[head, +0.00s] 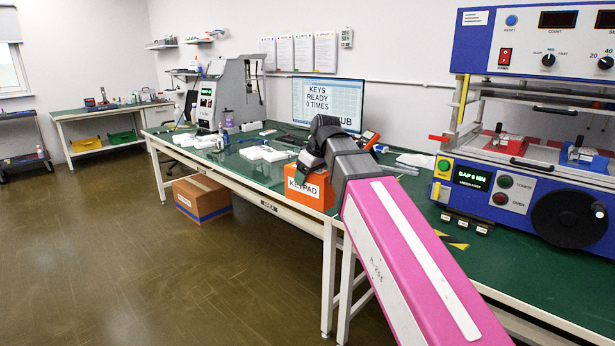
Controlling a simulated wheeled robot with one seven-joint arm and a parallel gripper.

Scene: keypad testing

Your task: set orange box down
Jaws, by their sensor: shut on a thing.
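The orange box (309,191) has a white label reading KEYPAD on its front. In the head view it shows at the front edge of the green-topped bench (413,213), overlapping that edge in the picture. My gripper (306,165) is at the box's top and shut on it, reaching in from the right at the end of my dark wrist and pink arm. The wrist hides the box's upper right part and the bench behind it. I cannot tell whether the box's underside touches the bench top.
A monitor (328,103) stands behind the box. White parts (267,154) lie to its left, and a grey test machine (228,92) stands farther left. A blue press machine (530,130) fills the right. A cardboard box (202,198) is on the floor.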

